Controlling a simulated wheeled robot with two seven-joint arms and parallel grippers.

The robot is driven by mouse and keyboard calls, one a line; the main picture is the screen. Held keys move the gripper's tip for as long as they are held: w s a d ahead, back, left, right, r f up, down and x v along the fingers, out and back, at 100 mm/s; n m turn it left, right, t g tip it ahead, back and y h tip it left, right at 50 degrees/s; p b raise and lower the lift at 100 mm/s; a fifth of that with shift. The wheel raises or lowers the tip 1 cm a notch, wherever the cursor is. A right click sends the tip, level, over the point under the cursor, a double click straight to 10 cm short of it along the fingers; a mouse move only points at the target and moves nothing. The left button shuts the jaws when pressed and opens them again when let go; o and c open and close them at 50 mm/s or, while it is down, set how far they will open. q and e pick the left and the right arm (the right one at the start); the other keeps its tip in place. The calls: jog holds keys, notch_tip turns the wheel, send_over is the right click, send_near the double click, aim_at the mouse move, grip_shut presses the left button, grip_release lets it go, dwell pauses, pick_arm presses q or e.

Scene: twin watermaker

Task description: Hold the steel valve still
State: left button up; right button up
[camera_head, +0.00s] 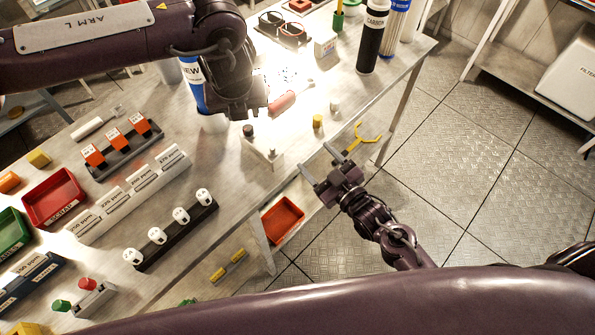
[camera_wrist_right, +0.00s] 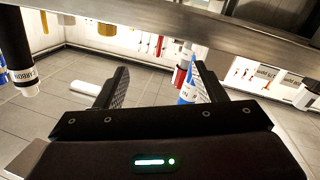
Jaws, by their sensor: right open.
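I cannot single out a steel valve for certain. A small pale bracket with a grey fitting (camera_head: 262,150) stands on the workbench (camera_head: 225,170) near its front edge, and a small grey cylinder (camera_head: 335,104) stands further right. My right gripper (camera_head: 319,158) is open and empty, out at the bench edge to the right of the bracket. Its two spread fingers also show in the right wrist view (camera_wrist_right: 160,75), with nothing between them. My left gripper (camera_head: 248,104) hangs over the bench beside a blue-and-white cylinder marked NEW (camera_head: 193,88). Its fingers are not clearly seen.
A yellow fork-shaped tool (camera_head: 362,138) lies right of the right gripper. A red tray (camera_head: 282,221) sits below the bench edge. A black carbon cylinder (camera_head: 370,38) stands at the far end. A black rack with white knobs (camera_head: 172,236) is at left. Open tiled floor (camera_head: 470,170) lies right.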

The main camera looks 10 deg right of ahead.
aim_at(279, 158)
jog(key=a+y, duration=0.1)
jog(key=a, duration=0.1)
jog(key=s+a+y, duration=0.1)
jog(key=a, duration=0.1)
jog(key=s+a+r+m+g+y, duration=0.1)
jog(key=a, duration=0.1)
jog(key=shift+s+a, duration=0.1)
jog(key=shift+s, duration=0.15)
jog(key=x, duration=0.7)
jog(key=shift+a, duration=0.1)
grip_shut()
jog(key=c, duration=1.3)
grip_release()
jog(key=shift+f, duration=0.1)
jog(key=shift+c, duration=0.2)
jog(key=o, duration=1.2)
